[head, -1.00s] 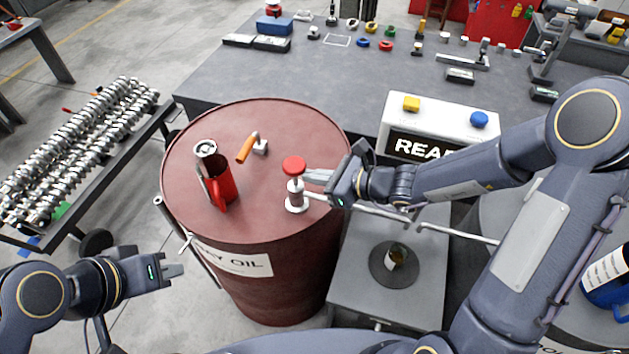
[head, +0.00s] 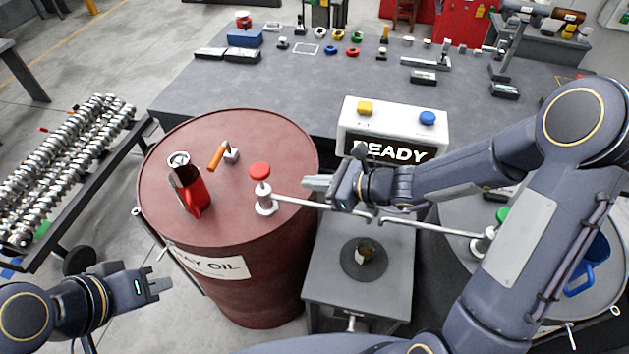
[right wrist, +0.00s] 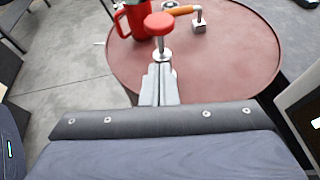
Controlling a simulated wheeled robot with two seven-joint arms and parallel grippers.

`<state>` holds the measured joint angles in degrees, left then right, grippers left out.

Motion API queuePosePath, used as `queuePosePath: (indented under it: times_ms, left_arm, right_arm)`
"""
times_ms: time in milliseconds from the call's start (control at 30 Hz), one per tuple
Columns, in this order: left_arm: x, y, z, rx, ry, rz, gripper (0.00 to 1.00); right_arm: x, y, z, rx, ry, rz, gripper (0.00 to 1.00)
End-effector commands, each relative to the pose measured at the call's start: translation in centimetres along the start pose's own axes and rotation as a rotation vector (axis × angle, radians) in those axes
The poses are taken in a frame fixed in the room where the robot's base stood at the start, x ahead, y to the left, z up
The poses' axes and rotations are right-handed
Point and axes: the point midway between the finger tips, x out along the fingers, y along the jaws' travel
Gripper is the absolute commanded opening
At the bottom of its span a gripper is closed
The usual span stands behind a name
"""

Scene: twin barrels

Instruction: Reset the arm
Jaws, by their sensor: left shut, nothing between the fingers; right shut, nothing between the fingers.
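My right gripper (head: 318,184) is shut and empty. It is to the right of the red-topped valve (head: 262,182) on the dark red barrel (head: 235,125), with a visible gap between them. In the right wrist view its closed fingers (right wrist: 160,72) point toward the red knob (right wrist: 159,24), which shows just beyond the tips. My left gripper (head: 160,286) is shut and empty in the lower left, off to the left of the barrel and apart from everything. My right arm crosses the right part of the head view and hides some of the second barrel (head: 605,285).
A red jug (head: 188,188) and an orange-handled tap (head: 220,155) are on the red barrel. A white READY box (head: 392,128) stands behind.

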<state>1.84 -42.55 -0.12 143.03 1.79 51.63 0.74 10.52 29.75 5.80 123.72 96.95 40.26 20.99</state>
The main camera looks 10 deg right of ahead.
Motion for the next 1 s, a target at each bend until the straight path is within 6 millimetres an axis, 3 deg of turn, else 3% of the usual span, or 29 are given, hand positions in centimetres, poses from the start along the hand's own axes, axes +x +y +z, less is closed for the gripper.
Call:
queuePosePath:
  times_ms: [433,567,667,800,1000]
  left_arm:
    - [0.0,0.0,0.0,0.0,0.0,0.0,0.0]
    - [0.2,-0.1,0.1,0.0,0.0,0.0,0.0]
    - [0.5,-0.2,0.2,0.0,0.0,0.0,0.0]
    - [1.0,-0.5,0.5,0.0,0.0,0.0,0.0]
    - [1.8,-0.8,0.9,0.0,0.0,0.0,0.0]
  right_arm:
    - [0.0,0.0,0.0,-0.003,0.0,0.001,0.0]
    - [-1.0,0.7,1.1,-0.102,-0.002,0.019,0.0]
    - [-3.2,2.3,2.8,-0.316,0.004,0.062,0.0]
    - [-7.7,6.2,4.2,-0.749,0.05,0.15,0.0]
    - [-14.4,10.8,2.3,-1.353,0.217,0.288,0.0]
